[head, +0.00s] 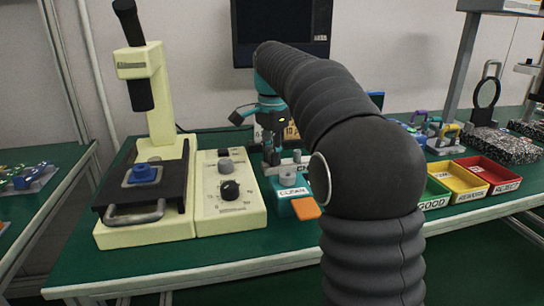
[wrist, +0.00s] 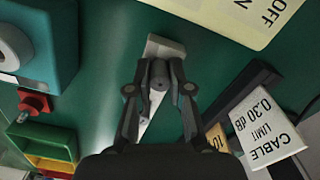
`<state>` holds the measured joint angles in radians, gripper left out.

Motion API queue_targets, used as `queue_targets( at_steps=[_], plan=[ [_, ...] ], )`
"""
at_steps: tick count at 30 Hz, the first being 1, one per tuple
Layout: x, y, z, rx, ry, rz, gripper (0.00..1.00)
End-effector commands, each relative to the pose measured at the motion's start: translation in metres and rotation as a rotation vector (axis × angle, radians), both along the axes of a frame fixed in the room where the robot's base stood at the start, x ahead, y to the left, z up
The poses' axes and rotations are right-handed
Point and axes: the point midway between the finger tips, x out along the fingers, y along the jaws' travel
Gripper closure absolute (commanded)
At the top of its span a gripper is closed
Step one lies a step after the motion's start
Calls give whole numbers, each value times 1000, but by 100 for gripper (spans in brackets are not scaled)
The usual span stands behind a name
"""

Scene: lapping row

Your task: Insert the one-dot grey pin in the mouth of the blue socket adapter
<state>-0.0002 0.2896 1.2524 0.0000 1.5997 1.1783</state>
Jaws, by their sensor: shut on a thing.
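The blue socket adapter (head: 143,174) sits on the black stage of the cream scope at the left; the head view does not clearly show into its mouth. It is not in the wrist view. My gripper (head: 271,158) is to the right of the adapter, beyond the cream control box. In the wrist view my gripper (wrist: 160,82) is shut on a small grey pin (wrist: 160,74) between its fingertips. Its dot marking cannot be made out. A pale grey block (wrist: 164,46) shows behind the fingertips; whether the pin touches it I cannot tell.
The cream control box (head: 232,216) with knobs stands between the adapter and my gripper. A teal CLEAN unit (head: 305,209) is close by my gripper. A white CABLE LIMIT card (wrist: 268,127) stands near the fingers. Green, yellow and red trays (head: 490,172) are at the right.

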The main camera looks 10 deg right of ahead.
Motion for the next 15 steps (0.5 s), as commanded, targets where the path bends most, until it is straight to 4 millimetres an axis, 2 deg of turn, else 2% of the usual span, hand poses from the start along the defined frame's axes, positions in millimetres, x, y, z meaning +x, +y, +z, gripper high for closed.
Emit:
queue_targets(
  at_steps=[5,10,15],
  plan=[
    [1,0,15,0,-2,0,100],
    [1,0,45,0,-3,0,100],
    [3,-43,66,-1,-1,-6,100]
  ],
)
